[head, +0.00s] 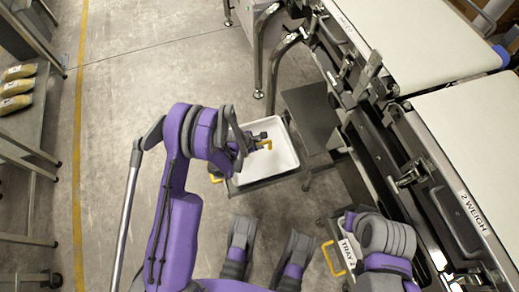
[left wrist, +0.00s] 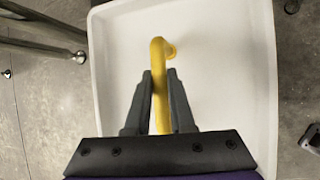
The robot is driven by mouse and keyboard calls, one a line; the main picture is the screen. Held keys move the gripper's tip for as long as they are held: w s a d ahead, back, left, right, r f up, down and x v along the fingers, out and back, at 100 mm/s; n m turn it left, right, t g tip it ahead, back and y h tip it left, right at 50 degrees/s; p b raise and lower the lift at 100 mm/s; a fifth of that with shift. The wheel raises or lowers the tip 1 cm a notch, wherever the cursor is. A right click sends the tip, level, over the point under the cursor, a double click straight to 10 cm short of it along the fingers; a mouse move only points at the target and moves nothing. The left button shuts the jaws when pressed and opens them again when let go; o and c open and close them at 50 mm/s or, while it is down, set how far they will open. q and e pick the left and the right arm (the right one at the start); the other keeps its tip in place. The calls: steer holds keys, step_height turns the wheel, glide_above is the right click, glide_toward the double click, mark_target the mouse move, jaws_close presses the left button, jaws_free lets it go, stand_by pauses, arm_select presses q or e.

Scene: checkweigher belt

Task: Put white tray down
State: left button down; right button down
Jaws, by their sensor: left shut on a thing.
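The white tray (head: 283,158) is shallow and looks level in the head view, over a dark low stand (head: 262,183). I cannot tell whether it touches the stand. My left gripper (head: 262,144) is over the tray's left part, shut on a yellow handle (left wrist: 158,75). In the left wrist view the handle stands between the two fingers, and the white tray (left wrist: 225,65) fills most of the background.
The conveyor belt (head: 405,40) and the "2 WEIGH" belt (head: 490,130) run along the right. A "TRAY 2" unit with a yellow handle (head: 333,260) stands at the lower right. Filled bags (head: 17,87) lie on a left rack. Floor left of the tray is clear.

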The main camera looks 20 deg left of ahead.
mark_target(259, 151)
arm_select(q)
step_height(259, 151, down, 4)
steer(key=shift+f+b, duration=0.1)
steer(key=shift+b, duration=0.5)
steer(key=c, duration=0.8)
jaws_free()
steer(key=shift+o, duration=0.2)
